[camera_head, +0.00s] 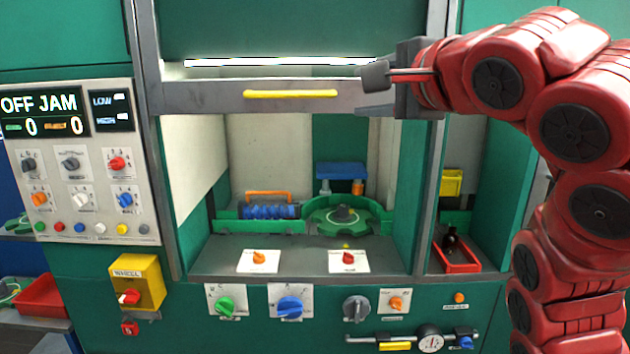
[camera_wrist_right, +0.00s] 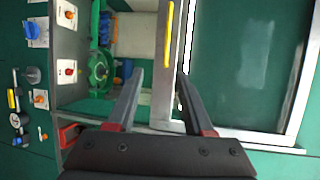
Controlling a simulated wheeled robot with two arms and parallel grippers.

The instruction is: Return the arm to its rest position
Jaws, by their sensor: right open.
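My right arm (camera_head: 570,120) is red and reaches in from the right, bent at the top. Its gripper (camera_head: 376,92) is open and empty in front of the right end of the grey door bar (camera_head: 220,98). In the right wrist view its two dark fingers (camera_wrist_right: 160,76) are spread, with the bar passing behind them. The yellow handle (camera_head: 290,94) on the bar is left of the gripper and apart from it in the head view. I cannot tell whether a finger touches the bar. My left gripper is not in view.
The green cabinet's bay stands open below the bar, with a green wheel (camera_head: 345,215) and blue roller (camera_head: 268,211) inside. A red bin (camera_head: 457,256) holds a dark bottle at right. A control panel (camera_head: 78,165) reading "OFF JAM" is at left. Several knobs line the front.

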